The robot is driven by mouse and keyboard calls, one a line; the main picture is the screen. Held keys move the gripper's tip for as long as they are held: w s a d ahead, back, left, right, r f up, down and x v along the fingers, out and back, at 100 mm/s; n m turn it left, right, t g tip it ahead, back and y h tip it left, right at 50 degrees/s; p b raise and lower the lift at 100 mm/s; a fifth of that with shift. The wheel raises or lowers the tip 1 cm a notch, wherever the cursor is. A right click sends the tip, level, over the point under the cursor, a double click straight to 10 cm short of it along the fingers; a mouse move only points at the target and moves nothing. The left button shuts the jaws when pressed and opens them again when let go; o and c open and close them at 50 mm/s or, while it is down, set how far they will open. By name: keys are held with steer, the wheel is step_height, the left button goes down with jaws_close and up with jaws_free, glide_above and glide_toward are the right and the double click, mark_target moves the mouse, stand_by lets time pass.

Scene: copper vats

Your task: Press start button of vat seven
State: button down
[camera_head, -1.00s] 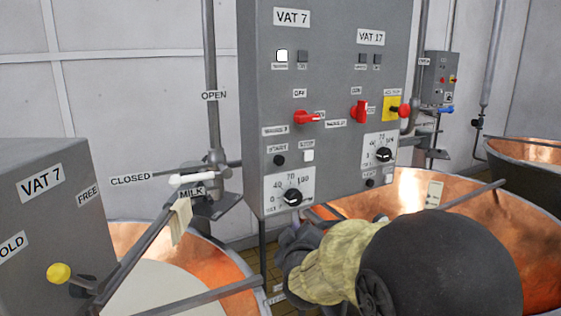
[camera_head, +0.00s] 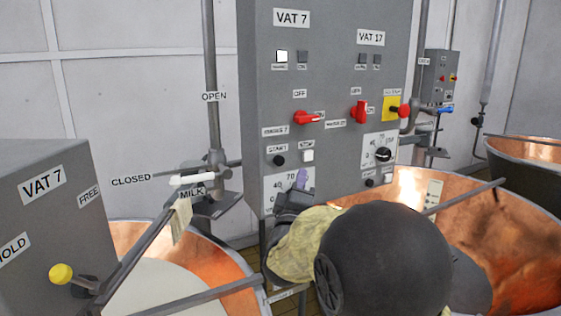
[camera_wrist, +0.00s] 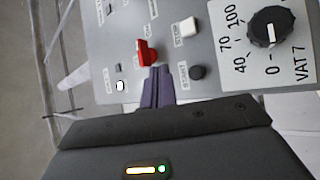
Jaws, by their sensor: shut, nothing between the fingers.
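The grey control panel (camera_head: 330,90) has a VAT 7 column on its left. The black start button (camera_head: 279,160) sits under the START label, left of the white stop button (camera_head: 308,156). My gripper (camera_head: 303,178) is shut and empty, its purple-grey fingertips just below the stop button, covering much of the VAT 7 dial. In the wrist view the fingertips (camera_wrist: 158,72) point at the panel between the red switch (camera_wrist: 146,52) and the black start button (camera_wrist: 197,72), beside the button. I cannot tell whether they touch the panel.
The VAT 17 column has its own red switch (camera_head: 358,112) and dial (camera_head: 383,155). A yellow-backed red knob (camera_head: 403,110) sticks out at the panel's right edge. Copper vats (camera_head: 530,250) stand below on the right and left. A grey VAT 7 box (camera_head: 50,220) stands at the left.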

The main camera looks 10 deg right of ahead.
mark_target(279, 160)
steer(key=shift+w+a+p, duration=0.35)
steer(key=shift+w+a, duration=0.05)
steer(key=shift+w, duration=0.85)
steer(key=shift+w+a+p, duration=0.4)
steer(key=shift+w, duration=0.8)
steer(key=shift+w+a+p, duration=0.35)
steer(key=shift+w+a, duration=0.05)
steer(key=shift+w, duration=0.85)
steer(key=shift+w, duration=0.15)
steer(key=shift+w+a, duration=0.1)
steer(key=shift+w, duration=0.15)
steer(key=shift+w+a, duration=0.15)
steer(key=shift+w, duration=0.3)
steer(key=shift+s, duration=0.1)
steer(key=shift+s+d+b, duration=0.25)
steer(key=shift+s+b, duration=0.2)
steer(key=shift+s, duration=0.35)
